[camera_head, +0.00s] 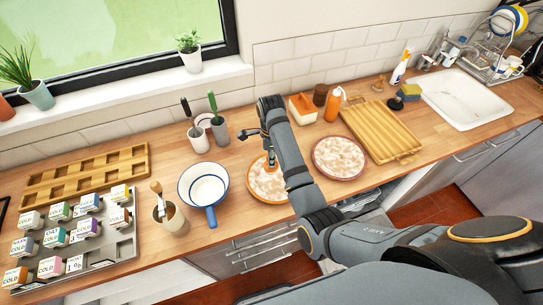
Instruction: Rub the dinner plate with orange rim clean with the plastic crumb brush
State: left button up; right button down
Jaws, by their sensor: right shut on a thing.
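The dinner plate with orange rim (255,192) lies on the wooden counter between a blue-rimmed pan and a second plate. Its face is covered with whitish and brownish soiling. My right gripper (269,149) is over the plate's far part, shut on the plastic crumb brush (271,161), of which only a small orange-brown part shows. The brush points down at the plate; I cannot tell whether it touches. My right forearm hides the plate's right edge. My left gripper is not in view.
A soiled plate with a dark red rim (340,172) lies to the right, beside a wooden tray (385,131). A blue-rimmed white pan (204,189) and a utensil pot (169,218) stand left. Cups with brushes (219,133) and an orange bottle (333,106) stand behind.

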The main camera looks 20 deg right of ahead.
jog(key=shift+f+b, duration=0.75)
jog(key=shift+f, duration=2)
jog(key=shift+f+b, duration=0.4)
jog(key=shift+f, duration=0.6)
jog(key=shift+w+d+r+p, duration=0.1)
jog(key=shift+d+p, duration=0.25)
jog(key=shift+d, duration=0.15)
jog(key=shift+w+d+r+p, duration=0.1)
jog(key=shift+d+p, duration=0.2)
jog(key=shift+d, duration=0.15)
jog(key=shift+w+d, duration=0.15)
jog(key=shift+d, duration=0.65)
jog(key=shift+f, duration=0.1)
